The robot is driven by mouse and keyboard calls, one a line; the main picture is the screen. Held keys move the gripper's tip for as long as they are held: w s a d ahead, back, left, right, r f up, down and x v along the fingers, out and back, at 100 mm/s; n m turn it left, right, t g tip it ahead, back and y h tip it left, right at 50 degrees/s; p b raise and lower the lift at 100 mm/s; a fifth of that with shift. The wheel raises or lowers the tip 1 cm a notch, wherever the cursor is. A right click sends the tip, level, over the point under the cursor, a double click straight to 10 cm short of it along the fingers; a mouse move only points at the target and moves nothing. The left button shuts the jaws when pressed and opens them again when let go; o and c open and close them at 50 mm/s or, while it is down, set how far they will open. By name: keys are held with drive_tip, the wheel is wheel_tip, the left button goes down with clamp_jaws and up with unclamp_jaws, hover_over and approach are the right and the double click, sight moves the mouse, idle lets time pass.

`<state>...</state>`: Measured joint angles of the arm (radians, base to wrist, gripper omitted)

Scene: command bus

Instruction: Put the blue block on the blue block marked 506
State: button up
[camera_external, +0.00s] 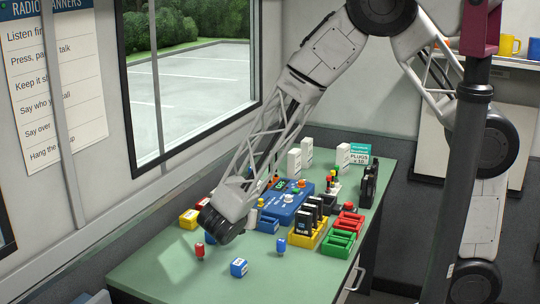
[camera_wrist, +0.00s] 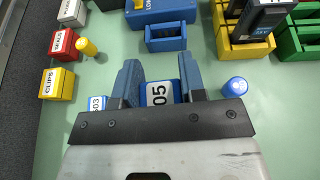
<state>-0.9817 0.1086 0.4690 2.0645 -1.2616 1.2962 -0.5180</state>
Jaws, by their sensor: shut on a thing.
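My gripper (camera_wrist: 157,76) is shut on a blue block (camera_wrist: 160,94) with a white label. The visible digits look like 05; part of the label is cut off by the gripper. Another small blue block (camera_wrist: 97,102) is left of my gripper in the wrist view, partly hidden; its label seems to read 503, but the last digit is hard to tell. In the external view, a blue block (camera_external: 239,267) with a white label lies near the table's front; its number is too small to read.
A blue cylinder (camera_wrist: 235,87) stands right of my gripper, and a yellow one (camera_wrist: 87,47) at upper left. Boxes marked CLIPS (camera_wrist: 57,84) and SEALS (camera_wrist: 64,44) are at left. A blue bin (camera_wrist: 166,38) lies ahead. A red cylinder (camera_external: 199,250) stands near the front.

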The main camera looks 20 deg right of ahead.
sight(238, 258)
drive_tip(key=s+a+n+y, duration=0.1)
drive_tip(key=s+a, duration=0.1)
drive_tip(key=s+a+f+n+t+y, duration=0.1)
drive_tip(key=s+a, duration=0.1)
drive_tip(key=s, duration=0.1)
drive_tip(key=s+a+n+t+y, duration=0.1)
drive_tip(key=s+a+y, duration=0.1)
drive_tip(key=s, duration=0.1)
drive_tip(key=shift+s+f+n, duration=0.2)
drive_tip(key=shift+s+n, duration=0.05)
drive_tip(key=shift+n, duration=0.15)
drive_tip(key=shift+f, duration=0.15)
drive_tip(key=shift+d+f, duration=0.15)
drive_tip(key=shift+f, duration=1.45)
drive_tip(key=shift+f, duration=0.1)
drive_tip(key=o, duration=0.9)
